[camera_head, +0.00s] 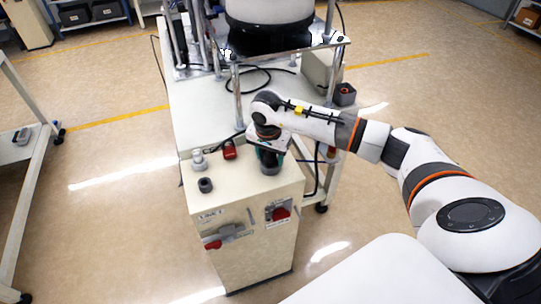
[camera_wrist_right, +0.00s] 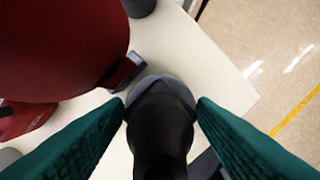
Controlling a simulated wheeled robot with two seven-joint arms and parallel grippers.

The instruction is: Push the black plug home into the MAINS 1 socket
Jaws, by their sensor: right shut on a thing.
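My right gripper (camera_head: 270,153) is over the front right part of the cream cabinet's top, fingers pointing down. In the right wrist view, its two teal fingers (camera_wrist_right: 161,108) are on both sides of the black plug (camera_wrist_right: 160,135) and are shut on it. The plug's far end meets a grey round collar (camera_wrist_right: 163,85) near the cabinet top's edge. I cannot tell how deep the plug sits. In the head view, the gripper mostly hides the plug and whatever is under it. I cannot read a MAINS 1 label. My left gripper is out of view.
On the cabinet top (camera_head: 232,184) are a red connector (camera_head: 230,150), a pale grey fitting (camera_head: 199,160) and a dark round fitting (camera_head: 205,185). Red-handled switches (camera_head: 214,243) are on the front. A framed machine (camera_head: 238,90) stands behind.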

